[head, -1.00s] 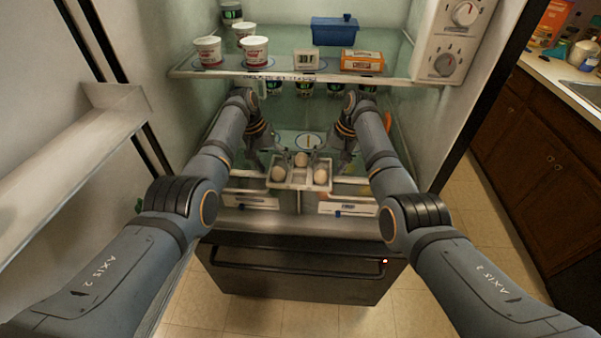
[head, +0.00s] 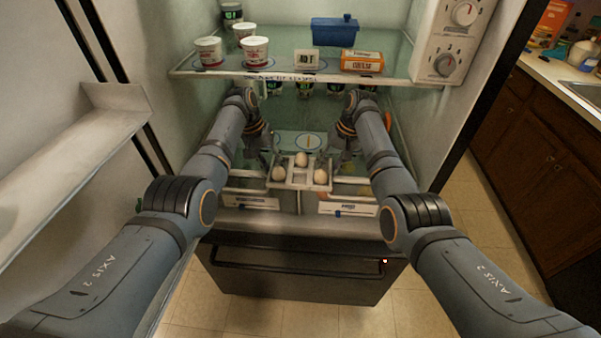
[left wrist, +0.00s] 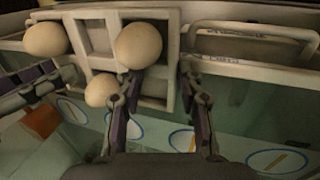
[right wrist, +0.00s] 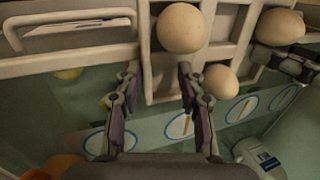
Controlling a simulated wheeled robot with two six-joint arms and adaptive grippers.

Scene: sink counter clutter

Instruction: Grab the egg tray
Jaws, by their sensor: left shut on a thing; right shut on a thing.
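The egg tray (head: 299,186) is a pale, divided tray in the middle of the fridge's lower part. It holds three eggs: a left egg (head: 279,173), a back egg (head: 301,159) and a right egg (head: 320,177); other compartments are empty. My left gripper (head: 271,163) is at the tray's left side. In the left wrist view its fingers (left wrist: 160,82) straddle the tray's side wall (left wrist: 172,45). My right gripper (head: 334,164) is at the tray's right side. In the right wrist view its fingers (right wrist: 157,72) straddle the other side wall (right wrist: 146,40). Both are shut on the tray.
Drawers (head: 347,208) with pale handles lie below the tray. The glass shelf (head: 290,75) above carries white cups (head: 254,50), a blue container (head: 335,31) and an orange box (head: 362,61). Dark jars (head: 335,89) stand behind. Fridge walls close in both sides.

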